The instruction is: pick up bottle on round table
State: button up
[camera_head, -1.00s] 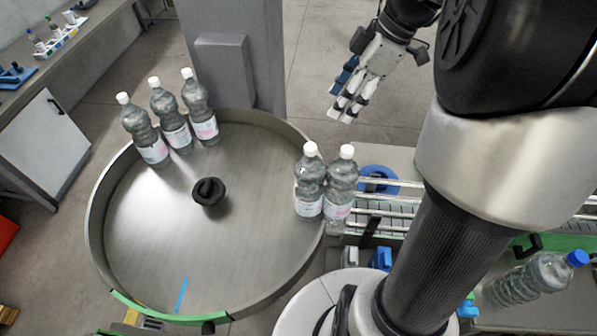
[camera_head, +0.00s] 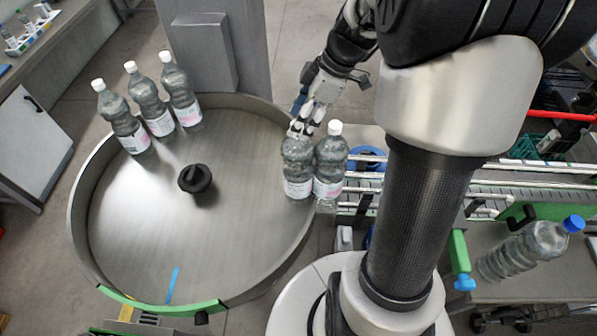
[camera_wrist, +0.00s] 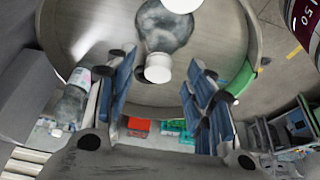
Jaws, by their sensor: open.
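The round table (camera_head: 130,240) is a grey metal disc with a raised rim. Two clear bottles with pale labels stand upright at its right edge, the left one (camera_head: 298,168) and the right one (camera_head: 330,165). Three more bottles (camera_head: 158,112) stand at its back left. My gripper (camera_head: 300,130) is open at the top of the left bottle of the right pair and hides its cap. In the wrist view, a white-capped bottle (camera_wrist: 168,32) shows between the open blue-padded fingers (camera_wrist: 160,72). Contact cannot be told.
A black knob (camera_head: 195,179) rises from the table's middle. A grey column (camera_head: 215,50) stands behind the table. A conveyor with rails (camera_head: 480,190) adjoins at the right. A blue-capped bottle (camera_head: 525,250) lies at the far right. The table's front half is clear.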

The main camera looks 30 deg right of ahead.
jog(key=x, duration=0.3)
jog(key=shift+w+d+b, duration=0.1)
jog(key=shift+b, duration=0.25)
jog(key=shift+r, duration=0.1)
jog(key=shift+c, duration=0.4)
grip_shut()
dwell(0.5)
